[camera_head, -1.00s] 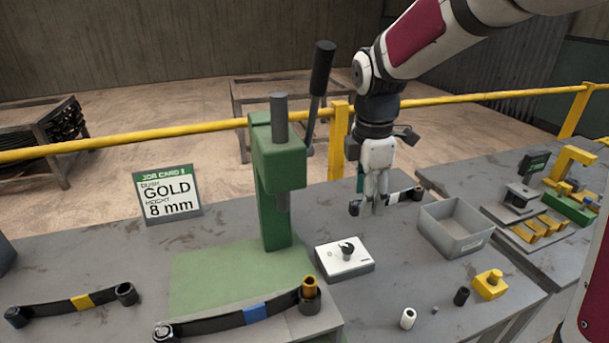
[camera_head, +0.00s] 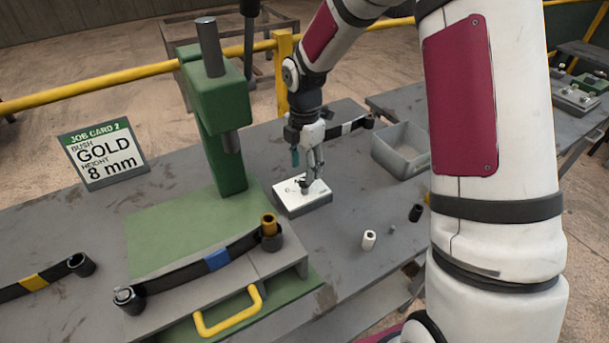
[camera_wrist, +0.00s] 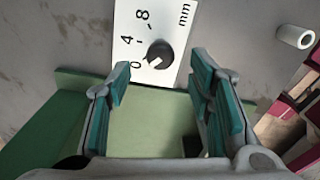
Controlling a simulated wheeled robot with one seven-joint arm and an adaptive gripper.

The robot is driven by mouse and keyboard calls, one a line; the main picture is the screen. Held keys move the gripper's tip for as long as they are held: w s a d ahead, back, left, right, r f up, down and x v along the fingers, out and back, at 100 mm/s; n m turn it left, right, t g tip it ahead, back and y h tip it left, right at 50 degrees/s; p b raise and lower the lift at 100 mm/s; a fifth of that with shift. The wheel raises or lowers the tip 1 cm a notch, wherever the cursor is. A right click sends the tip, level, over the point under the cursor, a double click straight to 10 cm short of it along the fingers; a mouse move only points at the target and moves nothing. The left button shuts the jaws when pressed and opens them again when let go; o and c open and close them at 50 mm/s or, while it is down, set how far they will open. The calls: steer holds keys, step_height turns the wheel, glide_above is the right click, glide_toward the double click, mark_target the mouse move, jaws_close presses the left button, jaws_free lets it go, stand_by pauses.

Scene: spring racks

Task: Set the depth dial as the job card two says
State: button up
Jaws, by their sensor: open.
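Job card 2 (camera_head: 103,152) stands at the back left of the bench and reads bush GOLD, height 8 mm. The depth dial is a white plate (camera_head: 290,203) with a dark knob (camera_head: 304,184), right of the green press. In the wrist view the knob (camera_wrist: 160,54) sits beside a scale marked 0, 4, 8 and mm. A small pale mark on the knob faces the lower left, roughly towards the 0. My gripper (camera_head: 313,178) is just above the dial, open and empty. In the wrist view its fingers (camera_wrist: 160,75) are apart, with the knob showing beyond and between their tips.
The green press (camera_head: 218,110) stands close left of the dial. A leaf spring with a blue band (camera_head: 217,260) lies in front, with a gold bush (camera_head: 269,224) at its end. A grey bin (camera_head: 400,165) and a white bush (camera_head: 369,240) are to the right.

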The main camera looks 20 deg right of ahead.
mark_target(304, 180)
steer(key=shift+f, duration=1.9)
steer(key=shift+c, duration=0.6)
jaws_close()
